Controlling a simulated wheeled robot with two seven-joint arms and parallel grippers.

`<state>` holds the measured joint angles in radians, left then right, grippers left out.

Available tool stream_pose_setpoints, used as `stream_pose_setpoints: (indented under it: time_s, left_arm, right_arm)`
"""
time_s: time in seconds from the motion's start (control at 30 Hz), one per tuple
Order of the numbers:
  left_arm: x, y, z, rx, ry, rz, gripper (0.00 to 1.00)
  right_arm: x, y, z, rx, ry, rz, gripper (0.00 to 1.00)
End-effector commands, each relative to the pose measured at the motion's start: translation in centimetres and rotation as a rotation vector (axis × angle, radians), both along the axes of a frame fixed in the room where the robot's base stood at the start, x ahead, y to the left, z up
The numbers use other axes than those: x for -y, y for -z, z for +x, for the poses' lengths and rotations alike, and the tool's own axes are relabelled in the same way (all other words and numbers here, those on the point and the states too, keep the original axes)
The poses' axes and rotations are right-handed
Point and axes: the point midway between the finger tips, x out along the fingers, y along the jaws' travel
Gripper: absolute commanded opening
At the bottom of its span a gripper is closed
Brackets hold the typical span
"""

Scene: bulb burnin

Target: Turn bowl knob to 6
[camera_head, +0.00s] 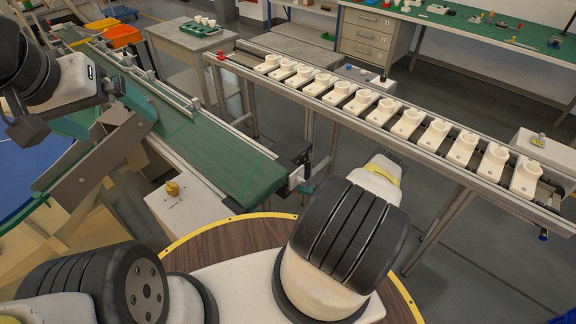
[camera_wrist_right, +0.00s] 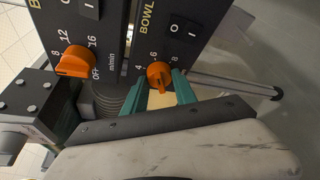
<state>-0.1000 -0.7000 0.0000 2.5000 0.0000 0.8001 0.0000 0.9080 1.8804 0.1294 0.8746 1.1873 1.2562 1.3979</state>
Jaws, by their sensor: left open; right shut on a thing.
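The bowl knob (camera_wrist_right: 158,75) is orange and sits on a dark panel (camera_wrist_right: 184,30) marked BOWL in the right wrist view, with 4, 6 and 8 printed around it. My right gripper (camera_wrist_right: 161,88) has its teal fingers on either side of the knob and is shut on it. I cannot tell exactly which number the knob points to. In the head view my right arm hides its own fingers and the knob. My left gripper (camera_head: 103,112) is open and empty at the left, over a grey metal chute and the green conveyor.
A second orange knob (camera_wrist_right: 75,62), marked OFF to 16, sits close left of the bowl knob. A rail (camera_head: 350,98) with several white holders crosses the back. A green conveyor (camera_head: 205,150) and a white box with a yellow knob (camera_head: 172,188) stand at left.

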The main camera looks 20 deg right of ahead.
Motion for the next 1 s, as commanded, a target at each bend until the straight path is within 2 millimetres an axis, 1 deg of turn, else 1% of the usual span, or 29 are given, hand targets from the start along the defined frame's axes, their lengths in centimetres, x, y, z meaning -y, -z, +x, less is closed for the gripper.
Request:
stream_pose_setpoints:
  time_s: [0.27,0.3,0.37,0.4,0.63,0.73,0.87,1.0]
  left_arm:
    - [0.0,0.0,0.0,0.000,0.000,0.000,1.00]
    - [0.0,0.0,0.0,0.000,0.000,0.000,1.00]
    - [0.0,0.0,0.0,0.000,0.000,0.000,1.00]
    - [0.0,0.0,0.0,0.000,0.000,0.000,1.00]
    - [0.0,0.0,0.0,0.000,0.000,0.000,1.00]
    - [0.0,0.0,0.0,0.000,0.000,0.000,1.00]
    - [0.0,0.0,0.0,0.000,0.000,0.000,1.00]
    - [0.0,0.0,0.0,0.000,0.000,0.000,1.00]
  right_arm:
    - [0.2,0.1,0.0,-0.002,0.004,-0.003,0.00]
    - [0.2,0.1,0.0,-0.001,0.004,-0.004,0.41]
    - [0.2,0.1,0.0,-0.001,0.003,-0.004,0.53]
    - [0.2,0.1,0.0,-0.001,0.003,-0.003,0.55]
    - [0.1,0.0,0.0,0.000,0.002,-0.002,0.55]
    - [0.4,0.0,-0.2,0.000,0.003,-0.002,0.55]
    - [1.7,-0.4,-1.2,0.001,0.004,-0.002,0.55]
    - [3.6,-0.8,-2.8,-0.001,0.006,-0.003,0.55]
